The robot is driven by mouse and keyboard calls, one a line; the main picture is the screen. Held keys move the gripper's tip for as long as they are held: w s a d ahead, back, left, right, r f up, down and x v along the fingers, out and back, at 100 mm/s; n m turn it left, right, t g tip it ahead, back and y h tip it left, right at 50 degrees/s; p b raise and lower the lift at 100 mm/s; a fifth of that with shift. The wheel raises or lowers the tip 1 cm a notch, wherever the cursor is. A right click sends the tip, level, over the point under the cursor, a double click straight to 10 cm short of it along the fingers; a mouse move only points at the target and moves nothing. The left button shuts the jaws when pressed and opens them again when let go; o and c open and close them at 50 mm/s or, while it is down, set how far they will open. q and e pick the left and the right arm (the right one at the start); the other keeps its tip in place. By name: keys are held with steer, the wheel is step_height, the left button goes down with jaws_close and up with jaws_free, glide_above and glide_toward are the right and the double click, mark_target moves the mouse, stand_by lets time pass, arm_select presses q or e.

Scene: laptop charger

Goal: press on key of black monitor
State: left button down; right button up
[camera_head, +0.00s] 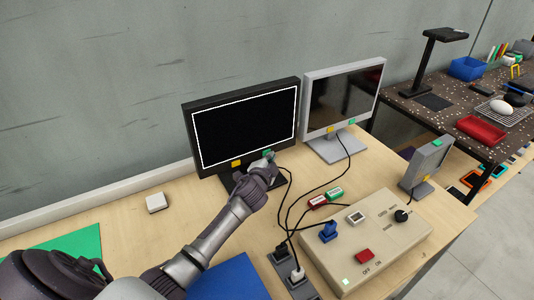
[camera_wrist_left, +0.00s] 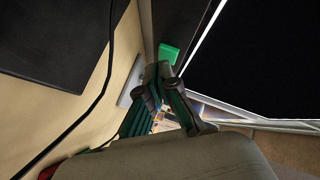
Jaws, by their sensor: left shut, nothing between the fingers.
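The black monitor (camera_head: 243,118) stands at the back of the wooden table, its dark screen edged by a white line. An orange key (camera_head: 236,163) and a green key (camera_head: 267,153) sit on its lower bezel. My left gripper (camera_head: 269,160) is shut and empty at the lower right of this monitor, right by the green key. In the left wrist view the green key (camera_wrist_left: 169,53) lies just beyond the fingertips (camera_wrist_left: 160,75); I cannot tell whether they touch it. The gripper partly hides the monitor's stand. My right gripper is not in view.
A grey monitor (camera_head: 343,98) with its own keys stands to the right. A beige control box (camera_head: 377,250), a power strip (camera_head: 300,287) and black cables lie right of my left arm. A small white box (camera_head: 156,203) sits left. The table's left part is mostly clear.

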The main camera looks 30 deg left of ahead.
arm_select(q)
steer(key=shift+w+a, duration=0.15)
steer(key=shift+a, duration=0.15)
steer(key=shift+d, duration=0.15)
stand_by(0.5)
steer(key=shift+s+d, duration=0.45)
steer(key=shift+d, duration=0.1)
steer(key=shift+s+d+p, duration=0.15)
steer(key=shift+s+d, duration=0.25)
steer(key=shift+d, duration=0.3)
steer(key=shift+s+d+p, duration=0.1)
steer(key=shift+s+d, duration=0.35)
steer(key=shift+d, duration=0.3)
steer(key=shift+s+d+p, duration=0.15)
steer(key=shift+s+d, duration=0.25)
steer(key=shift+d, duration=0.3)
